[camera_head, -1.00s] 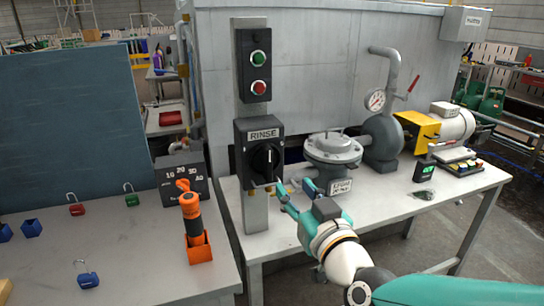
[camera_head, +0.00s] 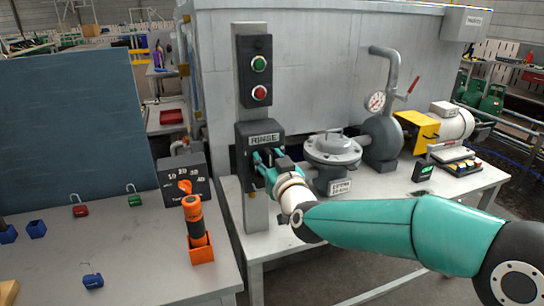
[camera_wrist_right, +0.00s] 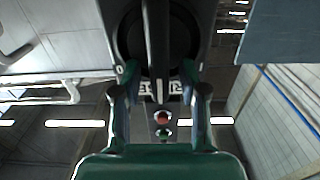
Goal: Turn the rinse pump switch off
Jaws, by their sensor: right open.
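The rinse pump switch is a dark box (camera_head: 248,132) labelled RINSE on a grey post, below a box with a green and a red button. Its round black knob is mostly hidden by my right gripper (camera_head: 266,160) in the head view. In the right wrist view the black knob (camera_wrist_right: 133,38) shows with its upright grip bar (camera_wrist_right: 157,50) between the two fingers of my right gripper (camera_wrist_right: 159,75). The fingers are open, one on each side of the bar; I cannot tell if they touch it. The knob's setting is hard to read. My left gripper is not in view.
The button box (camera_head: 254,70) is above the switch. A grey flanged pump part (camera_head: 332,150) and a gauge (camera_head: 376,102) stand right of it on the white bench. An orange-handled tool (camera_head: 194,220) stands on the left table. Several padlocks lie there too.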

